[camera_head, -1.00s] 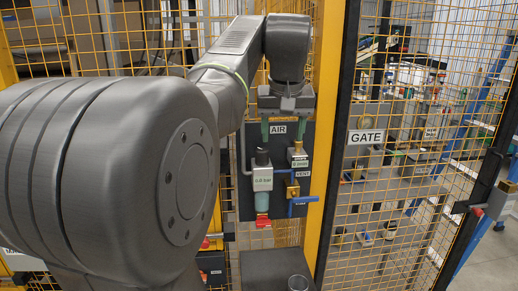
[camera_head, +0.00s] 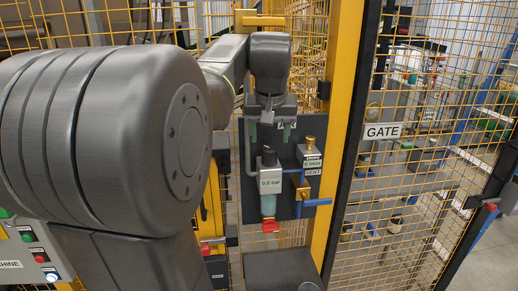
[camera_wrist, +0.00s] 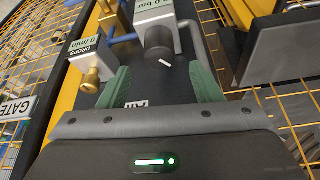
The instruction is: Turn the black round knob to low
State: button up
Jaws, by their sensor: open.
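My gripper (camera_head: 270,131) is open and empty, just above the knob in the head view. Its green fingers (camera_wrist: 160,86) stand apart, roughly centred on the knob, which lies beyond their tips. I see no contact with the knob.
A brass knob (camera_wrist: 91,82) on the oiler block (camera_wrist: 93,52) stands close beside. A blue vent lever (camera_head: 317,202) and a red piece (camera_head: 270,227) sit lower. The yellow post (camera_head: 345,120) and GATE sign (camera_head: 383,131) are to the right.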

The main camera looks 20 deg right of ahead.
aim_at(269, 149)
jog(key=x, duration=0.6)
jog(key=shift+w+f, duration=0.1)
jog(key=shift+f, duration=0.1)
jog(key=c, duration=1)
